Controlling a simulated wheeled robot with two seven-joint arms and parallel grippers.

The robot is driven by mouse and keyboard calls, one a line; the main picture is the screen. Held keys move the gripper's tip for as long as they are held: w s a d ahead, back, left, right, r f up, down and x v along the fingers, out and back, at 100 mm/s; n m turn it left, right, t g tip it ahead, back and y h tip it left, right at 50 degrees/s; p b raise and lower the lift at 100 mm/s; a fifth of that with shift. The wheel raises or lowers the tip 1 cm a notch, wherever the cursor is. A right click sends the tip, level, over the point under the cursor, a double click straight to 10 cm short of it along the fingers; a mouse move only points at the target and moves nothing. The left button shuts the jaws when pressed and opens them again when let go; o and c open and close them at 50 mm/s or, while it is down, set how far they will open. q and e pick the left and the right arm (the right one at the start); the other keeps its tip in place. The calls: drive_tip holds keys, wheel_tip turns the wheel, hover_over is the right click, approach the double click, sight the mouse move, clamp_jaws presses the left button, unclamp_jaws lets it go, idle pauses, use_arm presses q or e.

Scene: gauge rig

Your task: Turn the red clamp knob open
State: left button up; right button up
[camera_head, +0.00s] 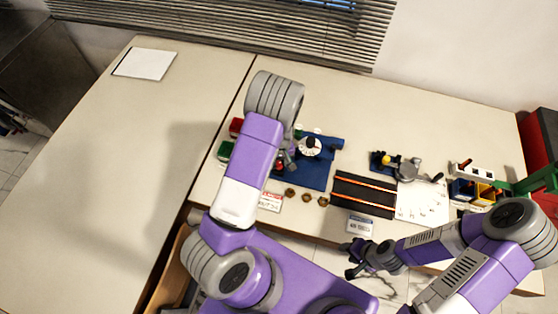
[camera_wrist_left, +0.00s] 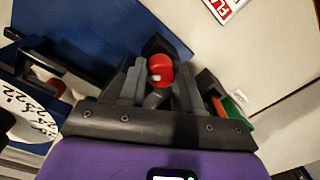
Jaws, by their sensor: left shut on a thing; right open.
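The red clamp knob (camera_wrist_left: 160,70) sits between the two dark fingers of my left gripper (camera_wrist_left: 158,88) in the left wrist view, and the fingers are closed on it. In the head view my left gripper (camera_head: 289,157) is over the blue rig plate (camera_head: 319,176), beside the white gauge dial (camera_head: 308,146). My left arm hides part of the rig there, and the knob is mostly covered. The gauge dial also shows at the left of the wrist view (camera_wrist_left: 28,112). My right gripper (camera_head: 356,260) is open and empty at the table's front edge.
Brass fittings (camera_head: 306,198) and a red-lettered card (camera_head: 271,201) lie before the plate. A black tray with orange strips (camera_head: 364,192), a grey gauge tool (camera_head: 408,172) and small coloured bins (camera_head: 473,190) stand to the right. The left table (camera_head: 110,170) is mostly clear.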

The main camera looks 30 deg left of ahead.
use_arm(q)
drive_tip(key=n+p, duration=0.1)
drive_tip(key=n, duration=0.3)
drive_tip(key=shift+r+n, duration=0.1)
drive_tip(key=shift+n, duration=0.2)
drive_tip(key=n+p, duration=0.1)
drive_tip(key=n, duration=0.4)
drive_tip(key=shift+n, duration=0.4)
